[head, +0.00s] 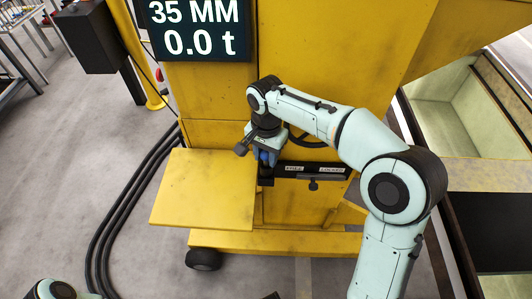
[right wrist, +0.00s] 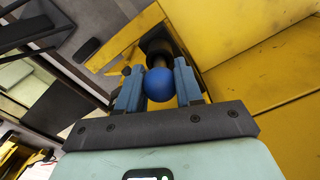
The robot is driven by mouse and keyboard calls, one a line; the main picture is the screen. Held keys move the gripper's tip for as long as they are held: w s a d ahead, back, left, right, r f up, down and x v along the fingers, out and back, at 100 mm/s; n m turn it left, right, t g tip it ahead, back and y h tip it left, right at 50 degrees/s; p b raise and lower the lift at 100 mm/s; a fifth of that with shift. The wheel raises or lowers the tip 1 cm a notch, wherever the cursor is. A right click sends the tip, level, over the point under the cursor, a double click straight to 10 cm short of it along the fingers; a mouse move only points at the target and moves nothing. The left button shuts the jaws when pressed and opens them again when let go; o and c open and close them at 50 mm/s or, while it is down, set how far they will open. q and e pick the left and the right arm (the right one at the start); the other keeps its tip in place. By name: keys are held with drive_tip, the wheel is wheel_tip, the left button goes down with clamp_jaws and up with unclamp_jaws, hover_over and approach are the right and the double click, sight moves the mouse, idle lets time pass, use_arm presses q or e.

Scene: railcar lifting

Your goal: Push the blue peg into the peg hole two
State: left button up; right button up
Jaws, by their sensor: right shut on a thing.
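The blue peg shows its round blue head (right wrist: 160,85) in the right wrist view, between the two blue fingers of my right gripper (right wrist: 160,88). A dark shaft runs from it toward a black round part (right wrist: 155,47) on the yellow machine. My right gripper (head: 265,156) is shut on the peg, at the left end of a black bar (head: 312,171) with two white labels; the right label seems to read LOCKED. The gripper hides the peg's lower end in the head view. I cannot make out hole two or how deep the peg sits. My left gripper is out of view.
The yellow machine (head: 205,95) fills the middle, with a display (head: 200,28) reading 35 MM and 0.0 t. A yellow plate (head: 203,190) juts out left of the gripper. A handwheel (head: 312,142) is behind my right arm. Black cables (head: 125,205) lie on the floor at left.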

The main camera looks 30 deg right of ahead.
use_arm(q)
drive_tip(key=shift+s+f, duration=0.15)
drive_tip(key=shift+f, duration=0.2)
use_arm(e)
drive_tip(key=shift+f, duration=0.6)
drive_tip(key=o, duration=1.2)
drive_tip(key=shift+c, duration=0.2)
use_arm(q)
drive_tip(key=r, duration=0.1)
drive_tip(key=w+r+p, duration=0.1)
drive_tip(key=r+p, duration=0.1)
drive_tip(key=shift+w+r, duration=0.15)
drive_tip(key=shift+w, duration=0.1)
use_arm(e)
wheel_tip(320, 180, up, 13)
drive_tip(key=shift+r, duration=0.2)
